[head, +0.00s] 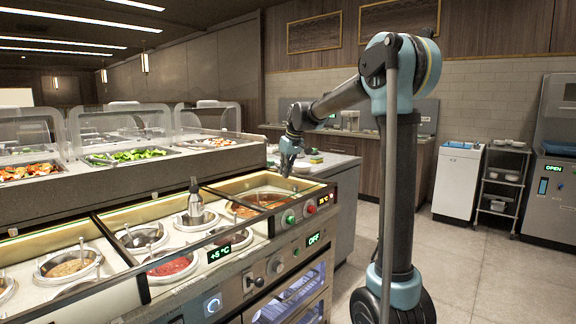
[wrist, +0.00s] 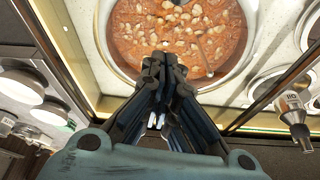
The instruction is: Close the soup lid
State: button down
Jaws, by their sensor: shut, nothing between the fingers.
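The soup (wrist: 185,30) is orange-red with pale chunks, in a round pot with a pale rim (wrist: 236,78) that is uncovered in the wrist view. In the head view the soup well (head: 262,200) is at the right end of the counter. I cannot clearly make out the lid in either view. My gripper (wrist: 163,65) is shut and empty, with its fingertips over the near edge of the pot. In the head view my gripper (head: 287,168) is above the back right part of the soup well.
A steel pump bottle (head: 195,205) stands among the sauce wells left of the soup. Open sauce wells (head: 172,264) with spoons fill the left counter. Clear guards (head: 205,118) stand over food trays behind. Open floor (head: 480,255) is on the right.

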aim_at(287, 189)
jog(key=shift+s+d+f, duration=1.05)
jog(key=shift+s+d, duration=0.15)
jog(key=shift+s, duration=0.05)
jog(key=shift+d, duration=0.1)
jog(key=shift+s+d, duration=0.8)
jog(key=shift+d, duration=0.2)
jog(key=shift+s+d, duration=0.75)
jog(key=shift+d, duration=0.2)
